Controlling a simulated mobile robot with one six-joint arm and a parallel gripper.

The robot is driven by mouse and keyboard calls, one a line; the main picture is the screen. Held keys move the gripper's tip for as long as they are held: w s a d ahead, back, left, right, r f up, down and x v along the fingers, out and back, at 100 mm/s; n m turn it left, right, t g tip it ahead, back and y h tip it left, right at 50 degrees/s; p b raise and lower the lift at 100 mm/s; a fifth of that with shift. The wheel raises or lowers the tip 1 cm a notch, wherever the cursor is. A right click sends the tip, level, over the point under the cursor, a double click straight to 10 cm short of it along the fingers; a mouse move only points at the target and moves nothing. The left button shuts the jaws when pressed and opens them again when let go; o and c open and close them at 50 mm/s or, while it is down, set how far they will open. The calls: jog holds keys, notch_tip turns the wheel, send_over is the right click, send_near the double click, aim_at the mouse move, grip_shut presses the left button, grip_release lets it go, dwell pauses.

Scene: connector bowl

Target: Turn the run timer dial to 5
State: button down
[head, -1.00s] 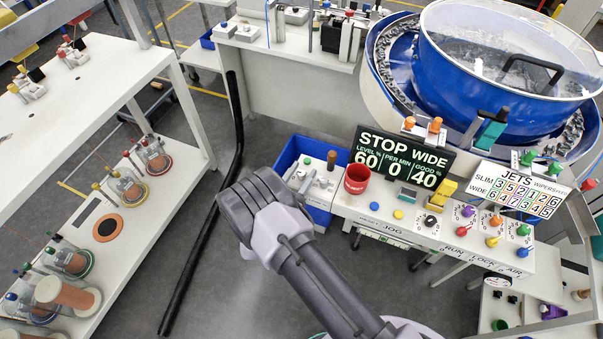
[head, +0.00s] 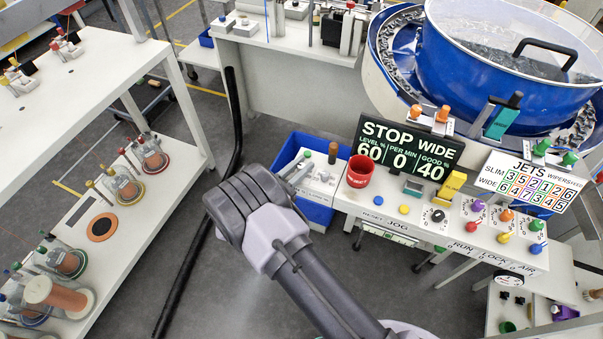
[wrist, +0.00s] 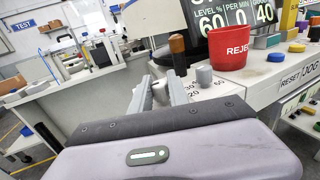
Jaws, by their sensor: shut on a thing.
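A grey knob (wrist: 204,75) with the printed numbers 20, 30 and 60 beside it stands on a white-topped box; it looks like the timer dial. It also shows in the head view (head: 324,176). Its pointer setting cannot be read. My gripper (wrist: 160,82) is just left of this knob in the wrist view, its fingers close together and shut on a small grey part, mostly hidden between them. In the head view my gripper (head: 300,168) reaches over the left part of the white box top (head: 318,190).
A brown-handled post (wrist: 177,45) stands behind the knob. A red REJECT cup (head: 360,172) stands close on the right, by blue (head: 376,209) and yellow (head: 404,209) buttons. The display (head: 410,150) reads STOP WIDE, 60, 0, 40.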

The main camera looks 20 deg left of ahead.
jog(key=m+g+h+b, duration=0.1)
jog(key=m+h+b, duration=0.1)
jog(key=b, duration=0.1)
jog(key=m+g+h+b, duration=0.2)
jog(key=h+b, duration=0.1)
jog(key=b, duration=0.1)
jog(key=shift+f+g, duration=0.3)
jog(key=shift+f, duration=0.1)
jog(key=shift+r+m+g+h+b, duration=0.1)
jog(key=shift+m+g+h+b, duration=0.95)
jog(key=shift+b, duration=0.2)
jog(key=shift+r+m+g+h+b, duration=0.15)
jog(key=shift+m+g+h+b, duration=0.2)
jog(key=shift+g+b, duration=0.25)
jog(key=shift+r+g, duration=0.1)
jog(key=shift+g, duration=0.15)
jog(key=c, duration=1.3)
grip_release()
jog(key=shift+o, duration=0.2)
jog(key=shift+r, duration=0.15)
